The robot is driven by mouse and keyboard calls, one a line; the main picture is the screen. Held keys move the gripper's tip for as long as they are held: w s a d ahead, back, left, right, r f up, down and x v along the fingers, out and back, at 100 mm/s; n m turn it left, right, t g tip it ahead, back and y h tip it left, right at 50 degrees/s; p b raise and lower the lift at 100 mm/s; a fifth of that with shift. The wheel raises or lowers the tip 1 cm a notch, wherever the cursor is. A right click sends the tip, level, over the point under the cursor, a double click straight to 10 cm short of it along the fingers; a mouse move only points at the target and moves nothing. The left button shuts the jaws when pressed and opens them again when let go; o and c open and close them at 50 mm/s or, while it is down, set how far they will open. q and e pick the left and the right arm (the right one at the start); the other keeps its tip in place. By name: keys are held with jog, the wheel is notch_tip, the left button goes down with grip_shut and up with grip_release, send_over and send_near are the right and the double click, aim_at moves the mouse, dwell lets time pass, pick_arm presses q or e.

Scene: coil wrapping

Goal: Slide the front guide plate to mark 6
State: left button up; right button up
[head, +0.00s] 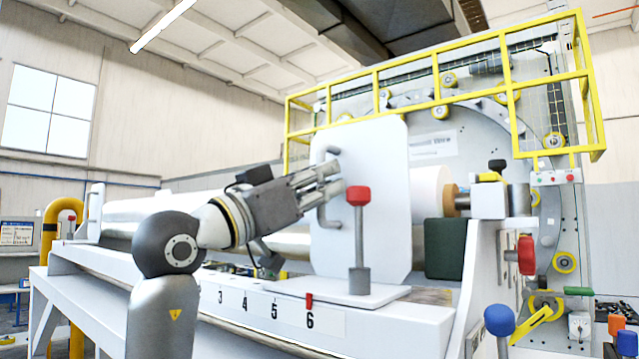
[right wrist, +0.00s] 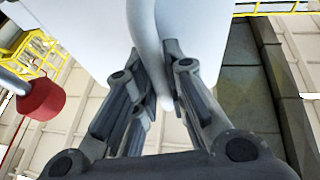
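The front guide plate (head: 375,215) is a tall white plate standing on a base on the machine's rail. It has a grey bar handle (head: 323,217) on its left side, and the handle also shows in the right wrist view (right wrist: 145,30). My right gripper (head: 333,181) is at this handle, with its fingers closed on either side of the bar. The scale (head: 262,308) shows 3, 4, 5 and 6, and a red pointer (head: 309,299) at the plate's base stands just above the 6. My left gripper is not in view.
A lever with a red knob (head: 358,196) stands upright on the plate's base, and the knob also shows in the right wrist view (right wrist: 42,100). A dark green block (head: 445,248) is right of the plate. A yellow railing (head: 430,75) runs behind and above.

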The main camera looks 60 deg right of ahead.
jog(key=o, duration=0.4)
jog(key=shift+s, duration=0.25)
jog(key=shift+c, duration=0.2)
jog(key=shift+w, duration=0.1)
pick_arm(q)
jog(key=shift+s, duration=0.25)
pick_arm(e)
jog(key=v, duration=1.2)
jog(key=shift+a, duration=0.1)
